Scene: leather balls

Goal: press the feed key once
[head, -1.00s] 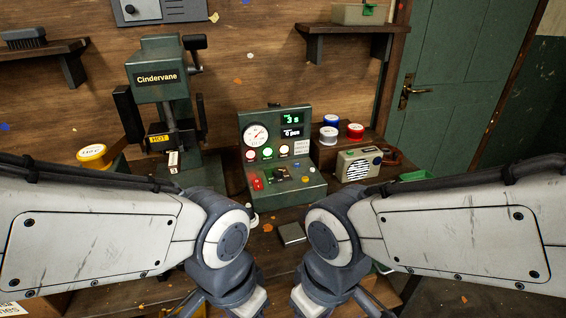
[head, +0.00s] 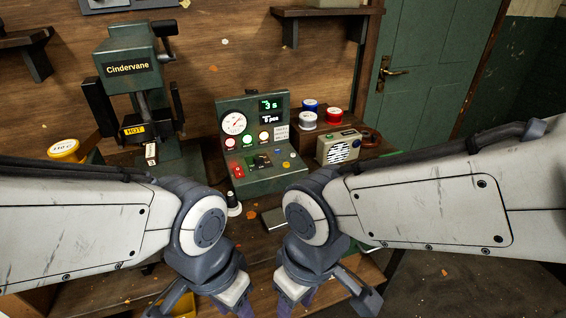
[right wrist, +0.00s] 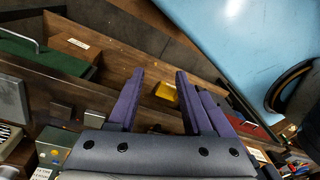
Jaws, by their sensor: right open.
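The green control console (head: 262,150) stands on the bench in the head view, with a round gauge, two small displays, lit red, green and white buttons, and red, blue and yellow keys on its sloped front. The key labels are too small to read, so I cannot tell which is the feed key. Part of the console (right wrist: 55,150) shows at the lower left of the right wrist view. My right gripper (right wrist: 159,72) is open and empty, clear of the console. My left gripper (head: 244,307) is at the bottom edge of the head view, its fingers mostly cut off.
A green Cindervane press (head: 128,75) marked HOT stands left of the console. A radio (head: 338,147) and several spools, one red (head: 334,116), are to its right.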

